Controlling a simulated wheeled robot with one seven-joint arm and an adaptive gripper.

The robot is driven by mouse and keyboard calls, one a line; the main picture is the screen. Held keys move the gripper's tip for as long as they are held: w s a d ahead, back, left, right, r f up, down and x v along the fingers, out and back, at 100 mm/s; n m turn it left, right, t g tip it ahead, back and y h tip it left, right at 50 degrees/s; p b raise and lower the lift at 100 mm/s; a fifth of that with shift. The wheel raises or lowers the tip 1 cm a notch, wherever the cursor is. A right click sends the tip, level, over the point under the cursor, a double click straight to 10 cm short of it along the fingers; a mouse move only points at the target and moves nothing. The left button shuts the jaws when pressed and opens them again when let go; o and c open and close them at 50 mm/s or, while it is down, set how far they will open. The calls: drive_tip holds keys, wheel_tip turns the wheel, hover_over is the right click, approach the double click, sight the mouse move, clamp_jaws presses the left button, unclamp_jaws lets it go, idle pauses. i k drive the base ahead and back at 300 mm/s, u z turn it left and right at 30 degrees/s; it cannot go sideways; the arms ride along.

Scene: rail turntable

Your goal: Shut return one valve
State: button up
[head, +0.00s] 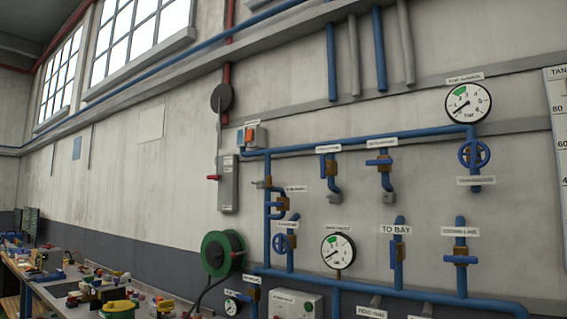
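Blue pipes with several valves run along the wall on the right. Two valves hang from the upper pipe: a left one (329,170) and a right one (380,163) with a blue crosswise handle. Their labels (328,149) are too small to read surely, so I cannot tell which valve is return one. A blue handwheel (474,154) sits at the far right under a large gauge (468,103). A smaller handwheel (284,243) is at the lower left of the pipes. A valve labelled TO BAY (397,251) has an upright handle. My gripper is not in view.
A cluttered workbench (60,291) runs along the wall at lower left. A green hose reel (223,253), a grey switch box (229,184) with a red lever and a lower gauge (338,251) are on the wall. A valve with a crosswise handle (460,260) is at lower right.

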sight(324, 165)
drive_tip(key=u, duration=0.7)
drive_tip(key=i, duration=1)
drive_tip(key=z, duration=0.05)
